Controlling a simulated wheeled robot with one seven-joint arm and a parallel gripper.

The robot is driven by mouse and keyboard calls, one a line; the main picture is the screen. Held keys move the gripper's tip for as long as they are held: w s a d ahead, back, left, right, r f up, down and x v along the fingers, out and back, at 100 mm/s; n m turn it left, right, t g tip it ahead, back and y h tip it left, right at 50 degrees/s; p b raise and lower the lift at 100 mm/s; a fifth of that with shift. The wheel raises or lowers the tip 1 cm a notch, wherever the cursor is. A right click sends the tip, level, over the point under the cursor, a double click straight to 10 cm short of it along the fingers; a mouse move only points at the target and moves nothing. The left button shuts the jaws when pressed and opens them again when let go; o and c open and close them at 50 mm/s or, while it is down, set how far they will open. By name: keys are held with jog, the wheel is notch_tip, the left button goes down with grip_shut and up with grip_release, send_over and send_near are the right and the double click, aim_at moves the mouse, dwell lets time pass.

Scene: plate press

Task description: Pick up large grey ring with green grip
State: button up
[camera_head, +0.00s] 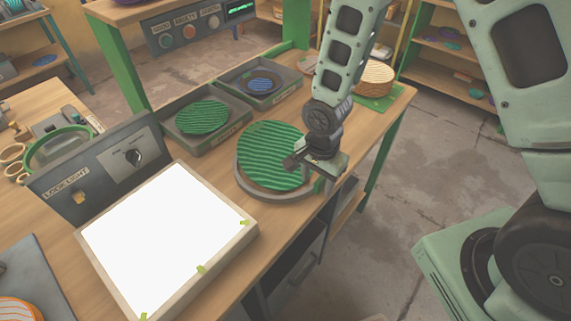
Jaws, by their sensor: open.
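A large grey ring (282,195) lies on the wooden bench, right of the light box. I cannot tell whether the fingers touch the ring.
A lit white light box (165,235) with a raised panel fills the bench's left front. Behind the ring are a tray with a green disc (202,117) and one with a blue disc (261,85).

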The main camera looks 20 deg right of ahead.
grip_shut()
